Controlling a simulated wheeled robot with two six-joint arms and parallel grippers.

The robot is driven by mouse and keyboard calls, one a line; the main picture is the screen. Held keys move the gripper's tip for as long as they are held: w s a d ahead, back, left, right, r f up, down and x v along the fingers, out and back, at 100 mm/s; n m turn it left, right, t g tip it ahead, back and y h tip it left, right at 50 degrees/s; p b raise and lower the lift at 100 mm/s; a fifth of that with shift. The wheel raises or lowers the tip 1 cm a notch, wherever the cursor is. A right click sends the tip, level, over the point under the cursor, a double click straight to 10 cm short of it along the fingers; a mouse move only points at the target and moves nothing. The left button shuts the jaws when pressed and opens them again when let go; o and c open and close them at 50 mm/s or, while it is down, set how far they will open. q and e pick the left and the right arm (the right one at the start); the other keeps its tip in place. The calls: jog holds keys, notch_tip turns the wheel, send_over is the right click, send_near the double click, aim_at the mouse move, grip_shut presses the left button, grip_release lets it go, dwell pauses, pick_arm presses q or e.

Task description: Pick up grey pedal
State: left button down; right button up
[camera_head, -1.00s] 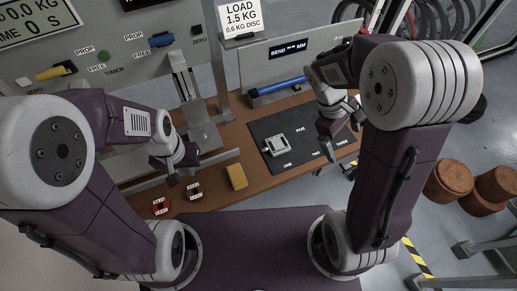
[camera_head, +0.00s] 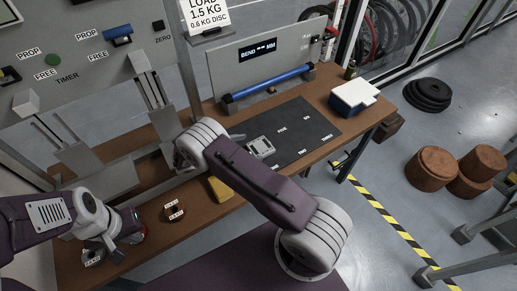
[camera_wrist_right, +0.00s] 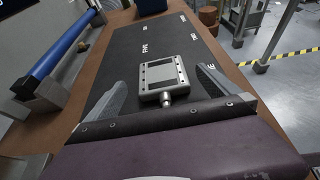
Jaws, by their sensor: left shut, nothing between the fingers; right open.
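The grey pedal (camera_head: 261,148) lies flat on the dark numbered mat (camera_head: 310,128). In the right wrist view the pedal (camera_wrist_right: 162,92) is a square frame with a short round axle pointing towards my gripper. My right gripper (camera_wrist_right: 160,82) is open, with one finger on each side of the pedal and gaps between; it holds nothing. In the head view, my right arm hides most of that gripper. My left gripper (camera_head: 128,228) is at the lower left, shut and empty, low by the weight discs and away from the pedal.
A yellow block (camera_head: 219,189) and a labelled disc (camera_head: 173,211) lie on the wooden bench. A blue bar (camera_head: 268,83) runs along the bend gauge behind the mat. A blue and white box (camera_head: 355,97) stands at the bench's right end. The mat's right part is clear.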

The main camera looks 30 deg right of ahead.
aim_at(262, 145)
jog(key=shift+x, duration=0.8)
jog(key=p+x, duration=0.1)
jog(key=x, duration=0.3)
jog(key=shift+s, duration=0.15)
jog(key=shift+d+f, duration=0.25)
jog(key=shift+d, duration=0.1)
jog(key=c, duration=1.5)
notch_tip(262, 145, up, 5)
jog(key=shift+s+d+f, duration=0.1)
jog(key=shift+s+d, duration=0.05)
jog(key=s+d+r, duration=0.2)
jog(key=s, duration=0.1)
jog(key=s+d+r, duration=0.2)
jog(key=s, duration=0.1)
jog(key=s+d+r, duration=0.2)
jog(key=s, duration=0.1)
jog(key=shift+s+r+p, duration=0.15)
jog(key=shift+s+p, duration=0.05)
jog(key=shift+p, duration=0.1)
jog(key=shift+w+a, duration=0.1)
